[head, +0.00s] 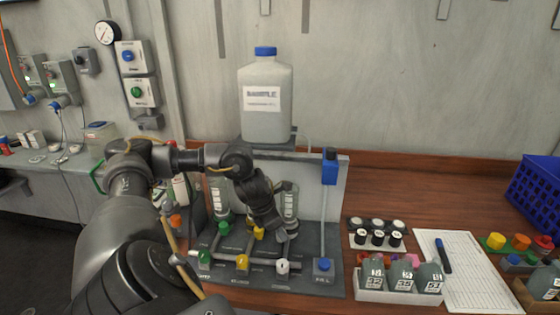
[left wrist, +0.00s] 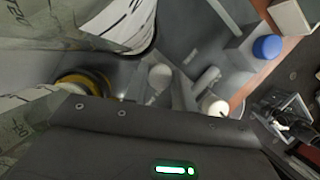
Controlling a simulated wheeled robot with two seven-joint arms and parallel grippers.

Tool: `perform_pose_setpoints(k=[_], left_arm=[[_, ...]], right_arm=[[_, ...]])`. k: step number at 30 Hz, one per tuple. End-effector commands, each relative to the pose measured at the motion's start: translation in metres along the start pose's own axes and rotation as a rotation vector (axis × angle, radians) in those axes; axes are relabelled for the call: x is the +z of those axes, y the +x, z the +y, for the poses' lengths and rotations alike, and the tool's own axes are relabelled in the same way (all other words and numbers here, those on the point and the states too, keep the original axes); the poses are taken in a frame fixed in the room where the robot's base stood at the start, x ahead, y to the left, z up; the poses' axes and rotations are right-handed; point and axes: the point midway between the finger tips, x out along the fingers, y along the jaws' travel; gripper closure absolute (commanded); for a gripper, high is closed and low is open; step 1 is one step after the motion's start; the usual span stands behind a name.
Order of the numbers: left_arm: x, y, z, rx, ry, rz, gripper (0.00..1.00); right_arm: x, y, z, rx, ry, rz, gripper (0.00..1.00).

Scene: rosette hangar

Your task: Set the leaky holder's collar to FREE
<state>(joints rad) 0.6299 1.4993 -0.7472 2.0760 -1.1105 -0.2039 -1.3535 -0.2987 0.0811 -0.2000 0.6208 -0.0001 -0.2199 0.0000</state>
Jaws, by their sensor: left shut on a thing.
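Clear upright holders stand on a grey rig (head: 333,276). The left holder (head: 219,195) has a green collar (head: 224,228) at its foot. A yellow collar (head: 259,232) shows in the middle, its holder hidden behind my arm. The right holder (head: 291,200) is partly covered by my left gripper (head: 280,234), which points down at its foot and is shut. What it grips is mostly hidden; it appears to be the right holder's collar. In the left wrist view a white knob (left wrist: 215,107) shows past the gripper. I cannot read any collar's setting or tell which holder leaks. My right gripper is out of view.
Green (head: 205,259), yellow (head: 242,262) and white (head: 282,266) knobs line the rig's front. A large jug (head: 266,120) stands above it. Vial racks, a bottle tray (head: 399,298), paper (head: 470,275) and a blue crate (head: 540,190) lie further right.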

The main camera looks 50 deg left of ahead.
Motion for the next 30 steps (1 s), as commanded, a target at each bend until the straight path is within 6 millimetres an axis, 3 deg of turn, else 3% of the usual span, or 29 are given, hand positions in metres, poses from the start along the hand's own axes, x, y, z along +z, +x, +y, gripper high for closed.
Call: perform_pose_setpoints(k=[3, 4, 8, 20, 30], left_arm=[[-0.002, 0.000, 0.000, 0.001, -0.001, 0.005, 1.00], [-0.002, 0.000, 0.000, 0.001, -0.001, 0.005, 0.70], [-0.001, 0.000, 0.000, 0.001, -0.001, 0.004, 0.53], [0.000, -0.008, 0.001, 0.003, -0.001, 0.001, 0.52], [0.000, -0.071, 0.001, 0.004, 0.000, 0.000, 0.52]], right_arm=[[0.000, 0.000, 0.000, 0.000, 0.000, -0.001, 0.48], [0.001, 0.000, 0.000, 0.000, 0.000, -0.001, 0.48], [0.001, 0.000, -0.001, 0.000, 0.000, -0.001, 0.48], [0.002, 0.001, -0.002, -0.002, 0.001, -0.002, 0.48], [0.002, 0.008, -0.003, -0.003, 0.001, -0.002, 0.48]])
